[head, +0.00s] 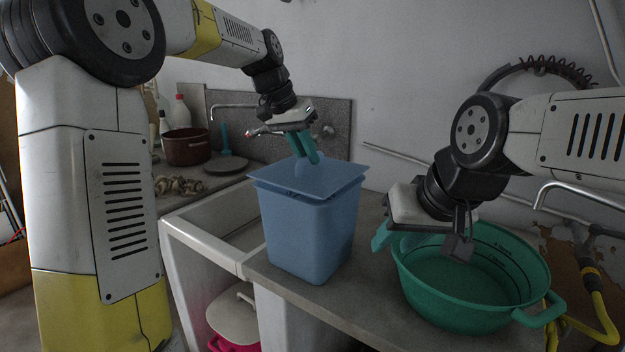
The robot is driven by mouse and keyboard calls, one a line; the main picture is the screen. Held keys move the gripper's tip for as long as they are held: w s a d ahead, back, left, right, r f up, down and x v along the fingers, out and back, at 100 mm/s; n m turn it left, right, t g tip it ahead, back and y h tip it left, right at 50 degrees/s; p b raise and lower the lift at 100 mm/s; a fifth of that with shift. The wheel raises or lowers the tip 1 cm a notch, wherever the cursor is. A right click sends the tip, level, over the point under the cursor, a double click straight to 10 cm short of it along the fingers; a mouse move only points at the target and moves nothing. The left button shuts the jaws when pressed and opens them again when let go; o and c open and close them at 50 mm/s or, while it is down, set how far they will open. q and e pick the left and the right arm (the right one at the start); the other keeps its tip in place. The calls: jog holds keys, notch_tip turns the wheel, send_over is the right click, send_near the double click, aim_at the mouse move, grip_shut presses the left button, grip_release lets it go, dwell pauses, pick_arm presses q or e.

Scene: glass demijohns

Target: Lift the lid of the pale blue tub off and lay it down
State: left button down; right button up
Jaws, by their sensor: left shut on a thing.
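The pale blue tub (306,240) stands upright on the grey counter, beside the white sink. Its flat, square, pale blue lid (335,178) is over the tub's mouth, with a round knob on top. I cannot tell for certain whether the lid rests on the rim or is slightly raised. My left gripper (304,155) comes from above, its teal fingers shut on the lid's knob and partly hiding it. My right gripper (390,238) hangs at the left rim of the green basin, away from the lid. Its fingers are partly hidden, so their opening is unclear.
The green basin (480,285) stands on the counter right of the tub. The white sink (205,235) is to the left. A dark red pot (187,147) and a grey disc (227,165) stand behind it. A yellow hose (592,290) lies at the right. A little counter (372,255) is bare between tub and basin.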

pick_arm(q)
jog(key=shift+r, duration=0.25)
jog(key=shift+r, duration=2.35)
